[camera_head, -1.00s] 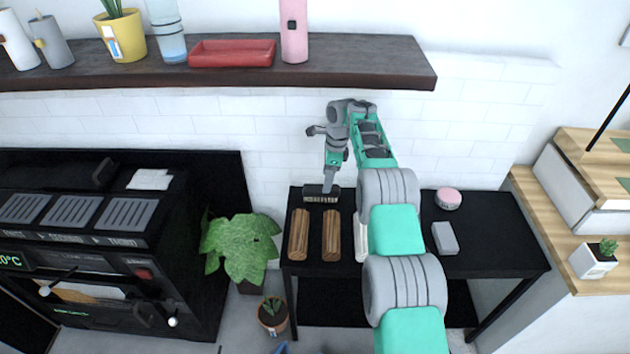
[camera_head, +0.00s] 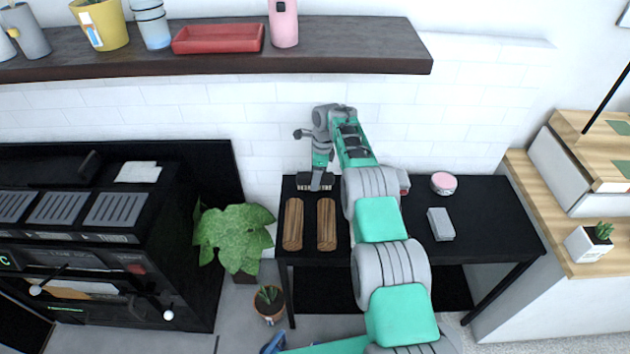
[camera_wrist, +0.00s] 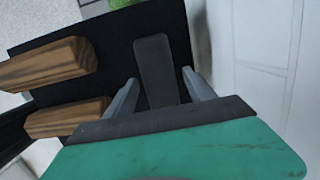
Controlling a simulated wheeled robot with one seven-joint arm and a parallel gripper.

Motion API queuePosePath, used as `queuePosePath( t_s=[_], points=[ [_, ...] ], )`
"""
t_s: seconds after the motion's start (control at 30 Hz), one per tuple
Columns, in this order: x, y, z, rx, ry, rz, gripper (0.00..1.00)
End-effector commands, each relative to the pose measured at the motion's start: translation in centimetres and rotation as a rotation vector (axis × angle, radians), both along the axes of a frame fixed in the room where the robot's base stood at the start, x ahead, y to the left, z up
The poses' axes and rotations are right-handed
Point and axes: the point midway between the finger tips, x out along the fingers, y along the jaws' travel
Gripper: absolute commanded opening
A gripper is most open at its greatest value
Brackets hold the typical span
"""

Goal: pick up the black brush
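The black brush (camera_head: 302,181) lies at the back left of the black table, its pale bristles facing the front. My gripper (camera_head: 316,187) points down over the middle of the brush and hides part of it. In the wrist view the brush (camera_wrist: 155,62) shows as a dark bar between the two grey fingers of my gripper (camera_wrist: 160,92). The fingers are spread, with a visible gap on each side of the brush. The brush's near end is hidden behind the gripper body.
Two brown wooden blocks (camera_head: 293,223) (camera_head: 326,224) lie in front of the brush on the black table (camera_head: 480,205). A grey block (camera_head: 440,224) and a pink round item (camera_head: 443,183) are to the right. A dark shelf (camera_head: 340,50) overhangs behind. A leafy plant (camera_head: 235,238) stands left.

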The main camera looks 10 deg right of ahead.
Motion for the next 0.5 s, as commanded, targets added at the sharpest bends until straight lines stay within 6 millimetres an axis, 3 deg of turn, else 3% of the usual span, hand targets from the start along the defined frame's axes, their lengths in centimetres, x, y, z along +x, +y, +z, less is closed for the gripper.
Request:
queuePosePath(
  t_s=[0.5],
  points=[
    [-0.01,-0.09,0.02,0.000,0.000,-0.001,0.20]
  ],
)
